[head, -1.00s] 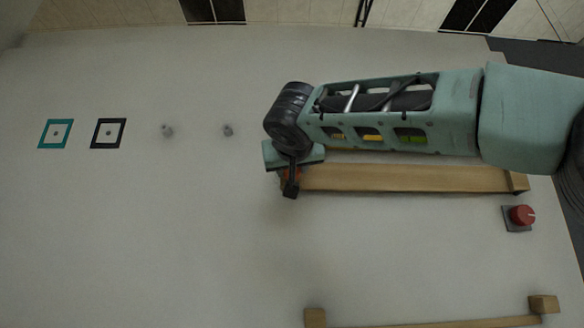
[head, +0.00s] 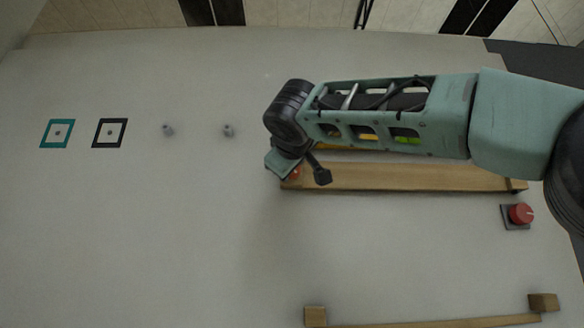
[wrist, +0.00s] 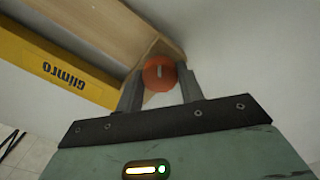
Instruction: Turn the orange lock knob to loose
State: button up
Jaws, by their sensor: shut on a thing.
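The orange lock knob (wrist: 159,73) is round with a pale mark on its face. It sits at the end of a wooden shelf rail and also shows in the head view (head: 295,173), partly covered by my gripper. In the wrist view my gripper (wrist: 160,82) has its two grey fingers on either side of the knob, shut on it. In the head view my gripper (head: 299,175) is tilted at the left end of the wooden rail (head: 420,177).
A yellow box (wrist: 55,70) marked "Glimro" lies along the rail. A red round knob (head: 521,214) is on the wall at right. A lower wooden rail (head: 430,322) is below. Two pegs (head: 228,131) and two square frames (head: 109,133) are at left.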

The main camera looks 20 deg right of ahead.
jog(key=shift+f+n+p, duration=0.15)
jog(key=shift+n+p, duration=5.35)
jog(key=shift+n, duration=8.4)
jog(key=shift+f, duration=0.1)
jog(key=o, duration=1)
jog(key=b+v, duration=0.7)
jog(key=v, duration=1)
jog(key=shift+s+a+r, duration=0.1)
jog(key=shift+s+r, duration=0.1)
